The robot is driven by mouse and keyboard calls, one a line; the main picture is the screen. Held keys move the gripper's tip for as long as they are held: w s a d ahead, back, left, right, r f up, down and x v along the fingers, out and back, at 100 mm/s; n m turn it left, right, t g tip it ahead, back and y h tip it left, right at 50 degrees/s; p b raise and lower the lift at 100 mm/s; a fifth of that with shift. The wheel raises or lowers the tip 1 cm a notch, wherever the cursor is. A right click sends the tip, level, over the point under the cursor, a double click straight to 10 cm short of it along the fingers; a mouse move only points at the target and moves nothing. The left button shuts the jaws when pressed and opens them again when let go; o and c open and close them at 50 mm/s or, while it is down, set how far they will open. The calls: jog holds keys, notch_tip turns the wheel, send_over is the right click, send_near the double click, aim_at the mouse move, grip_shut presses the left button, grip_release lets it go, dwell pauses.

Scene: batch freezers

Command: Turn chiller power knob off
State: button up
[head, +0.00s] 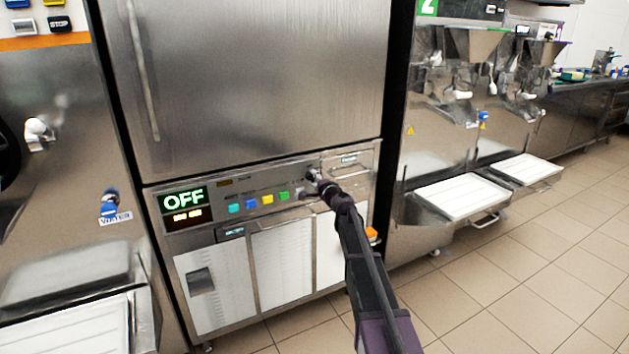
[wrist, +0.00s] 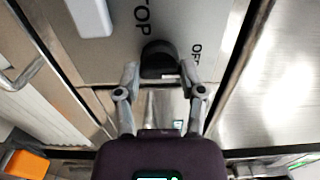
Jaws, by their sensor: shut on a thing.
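The chiller (head: 250,80) is a tall steel cabinet with a control panel below its door. Its display (head: 184,197) reads OFF in green, with smaller orange text below. My gripper (head: 313,178) is at the right part of this panel. In the wrist view the black round power knob (wrist: 158,56) sits between the fingertips of my gripper (wrist: 160,74), which is shut on it. The lettering "OFF" shows to the right of the knob and "TOP" to the left. A light mark shows at the knob's lower edge. In the head view my gripper mostly hides the knob.
Several coloured buttons (head: 251,202) line the panel left of my gripper. A pale button (wrist: 90,16) shows in the wrist view. Steel machines with white trays (head: 462,196) stand to the right, and another machine (head: 55,150) to the left. Tiled floor (head: 530,270) is open at front right.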

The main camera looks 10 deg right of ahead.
jog(key=shift+w+d, duration=0.1)
jog(key=shift+d, duration=0.15)
jog(key=o, duration=1.1)
jog(key=shift+r, duration=0.15)
jog(key=shift+o, duration=0.2)
jog(key=shift+a, duration=0.1)
jog(key=shift+a+m, duration=0.1)
jog(key=shift+m, duration=0.4)
